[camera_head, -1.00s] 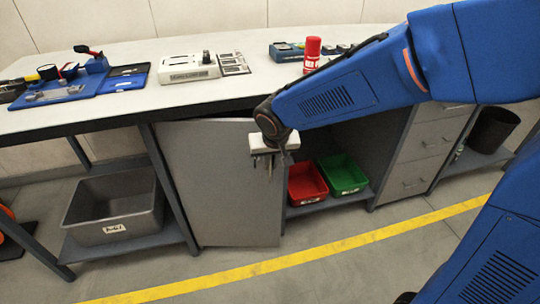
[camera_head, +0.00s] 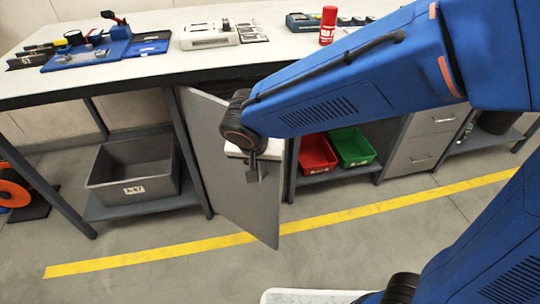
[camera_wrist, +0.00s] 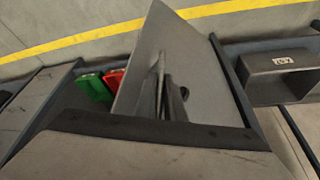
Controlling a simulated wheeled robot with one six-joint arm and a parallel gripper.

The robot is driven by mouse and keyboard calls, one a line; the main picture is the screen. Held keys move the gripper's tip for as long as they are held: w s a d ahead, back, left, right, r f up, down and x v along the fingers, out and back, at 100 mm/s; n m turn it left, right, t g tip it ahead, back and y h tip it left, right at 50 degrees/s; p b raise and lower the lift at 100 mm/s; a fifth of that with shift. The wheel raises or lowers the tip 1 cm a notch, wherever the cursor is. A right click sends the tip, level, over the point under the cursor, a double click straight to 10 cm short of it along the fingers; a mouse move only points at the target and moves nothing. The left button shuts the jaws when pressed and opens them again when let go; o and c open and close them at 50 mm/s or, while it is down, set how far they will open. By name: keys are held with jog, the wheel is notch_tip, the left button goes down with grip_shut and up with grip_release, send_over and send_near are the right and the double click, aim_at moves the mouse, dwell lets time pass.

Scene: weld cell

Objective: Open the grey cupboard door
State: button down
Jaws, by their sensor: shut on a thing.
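The grey cupboard door (camera_head: 225,165) stands partly open under the bench, hinged on its left side with its free edge swung out toward me. It also shows in the wrist view (camera_wrist: 195,75). My gripper (camera_head: 254,172) is at the upper part of the door near its free edge, shut on the door's handle. The wrist view shows my fingers (camera_wrist: 163,98) against the door face. The handle itself is mostly hidden by my fingers.
A red bin (camera_head: 317,154) and a green bin (camera_head: 352,146) sit on the cupboard shelf. A grey bin (camera_head: 134,172) stands on the lower shelf to the left. Drawers (camera_head: 425,145) are to the right. The floor before the door, with a yellow line (camera_head: 150,257), is clear.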

jog(key=s+a+m+h, duration=0.1)
jog(key=s+a+m, duration=0.3)
jog(key=s+a, duration=0.3)
jog(key=s+a+m+g+h, duration=0.1)
jog(key=s+a+m, duration=0.4)
jog(key=a, duration=1.2)
jog(key=shift+s+a+g+h, duration=0.3)
jog(key=shift+s+h, duration=0.3)
jog(key=shift+s, duration=0.25)
jog(key=c, duration=1.8)
grip_release()
jog(key=shift+c, duration=0.2)
jog(key=shift+r, duration=0.15)
jog(key=v, duration=1.7)
jog(key=shift+r, duration=0.15)
jog(key=shift+w+d, duration=0.1)
